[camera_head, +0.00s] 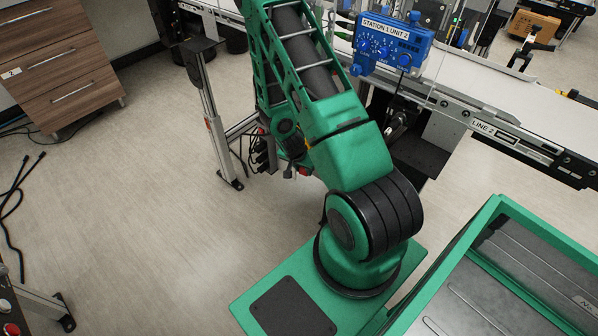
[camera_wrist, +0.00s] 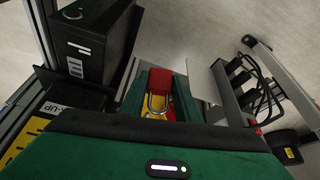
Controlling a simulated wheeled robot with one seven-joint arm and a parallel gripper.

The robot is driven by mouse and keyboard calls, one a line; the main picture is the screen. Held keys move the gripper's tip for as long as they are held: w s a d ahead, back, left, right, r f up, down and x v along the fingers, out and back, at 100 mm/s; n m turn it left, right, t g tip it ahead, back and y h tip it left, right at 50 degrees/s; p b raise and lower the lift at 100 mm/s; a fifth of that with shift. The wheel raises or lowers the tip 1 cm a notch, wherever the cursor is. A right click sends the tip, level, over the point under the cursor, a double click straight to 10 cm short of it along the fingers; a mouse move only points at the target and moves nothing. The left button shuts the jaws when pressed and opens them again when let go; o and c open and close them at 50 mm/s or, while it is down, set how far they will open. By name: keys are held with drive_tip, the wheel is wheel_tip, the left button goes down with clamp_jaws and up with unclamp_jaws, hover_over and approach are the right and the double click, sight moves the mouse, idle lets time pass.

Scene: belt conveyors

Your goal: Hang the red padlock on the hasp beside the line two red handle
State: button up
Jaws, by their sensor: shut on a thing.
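The red padlock (camera_wrist: 161,80) shows near the middle of the wrist view, with its metal shackle towards the camera. My gripper (camera_wrist: 158,90) is shut on it, with a dark green finger on each side. Yellow shows just below the padlock; I cannot tell what it belongs to. In the head view my green arm hides the gripper and the padlock. I cannot make out the hasp or the line two red handle in either view. A LINE 2 label (camera_head: 483,127) is on the conveyor rail in the head view.
A blue STATION 1 UNIT 2 box (camera_head: 391,45) stands by the conveyor (camera_head: 476,82). A wooden drawer cabinet (camera_head: 62,62) is at the left. In the wrist view, a black box (camera_wrist: 97,48) and a yellow-and-black sign (camera_wrist: 28,132) are at the left, and cables (camera_wrist: 262,82) at the right.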

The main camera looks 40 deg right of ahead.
drive_tip(key=d+f, duration=0.1)
drive_tip(key=d, duration=0.5)
drive_tip(key=shift+w+d+f, duration=0.15)
drive_tip(key=shift+w+f, duration=0.1)
drive_tip(key=shift+w, duration=0.15)
idle(0.4)
idle(0.7)
drive_tip(key=o, duration=1.1)
drive_tip(key=shift+o, duration=0.2)
drive_tip(key=v, duration=1)
drive_tip(key=shift+r, duration=0.3)
